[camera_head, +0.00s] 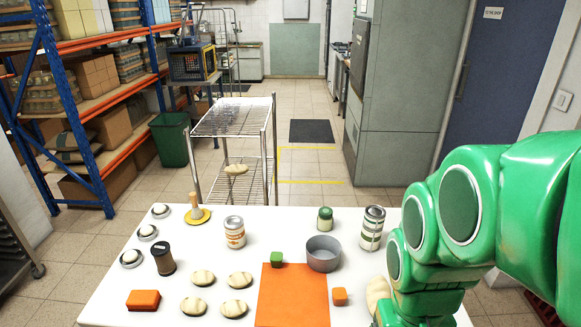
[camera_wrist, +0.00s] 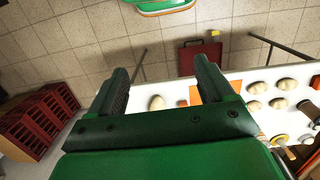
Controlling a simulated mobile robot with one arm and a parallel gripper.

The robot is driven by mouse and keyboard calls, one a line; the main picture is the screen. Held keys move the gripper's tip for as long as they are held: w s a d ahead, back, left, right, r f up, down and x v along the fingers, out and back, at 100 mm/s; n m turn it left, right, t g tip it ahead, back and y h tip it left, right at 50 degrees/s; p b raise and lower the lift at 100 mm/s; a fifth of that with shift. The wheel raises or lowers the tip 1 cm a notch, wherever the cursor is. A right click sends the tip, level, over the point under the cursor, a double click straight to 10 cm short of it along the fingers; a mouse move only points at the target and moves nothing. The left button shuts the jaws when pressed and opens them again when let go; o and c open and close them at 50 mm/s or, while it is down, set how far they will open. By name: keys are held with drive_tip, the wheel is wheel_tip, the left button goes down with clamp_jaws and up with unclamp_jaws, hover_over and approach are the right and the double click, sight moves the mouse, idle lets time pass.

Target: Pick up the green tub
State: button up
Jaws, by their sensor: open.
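The green tub (camera_head: 325,219) is a small green jar with a light band and a dark lid. It stands upright near the back edge of the white table (camera_head: 110,300), behind a grey round pan, in the head view. I cannot make it out in the wrist view. My gripper (camera_wrist: 163,75) is open with nothing between its fingers, above the table's edge in the wrist view. In the head view my green arm comes in from the right and hides the table's right end; the fingers do not show there.
The grey pan (camera_head: 323,253) stands just in front of the tub. A tall striped can (camera_head: 372,228) is to its right, an orange-and-white can (camera_head: 235,232) to its left. A green cube (camera_head: 277,259) and orange cube (camera_head: 339,296) are nearby. Red crates (camera_wrist: 40,122) stand at left in the wrist view.

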drive_tip(key=w+d+f+n+t+h, duration=0.15)
drive_tip(key=w+f+t, duration=0.3)
drive_tip(key=w, duration=1.35)
drive_tip(key=w+d+f+n+t+y, duration=0.15)
drive_tip(key=w+f+t, duration=0.35)
drive_tip(key=w, duration=1.3)
drive_tip(key=n+y, duration=0.6)
drive_tip(key=y, duration=0.3)
approach(279, 258)
drive_tip(key=x, duration=0.3)
drive_tip(key=shift+w+a+r, duration=0.15)
drive_tip(key=shift+w+a, duration=0.2)
drive_tip(key=shift+x, duration=1.9)
drive_tip(key=shift+f+x, duration=0.25)
drive_tip(key=shift+x, duration=1.7)
drive_tip(key=shift+s+d, duration=0.1)
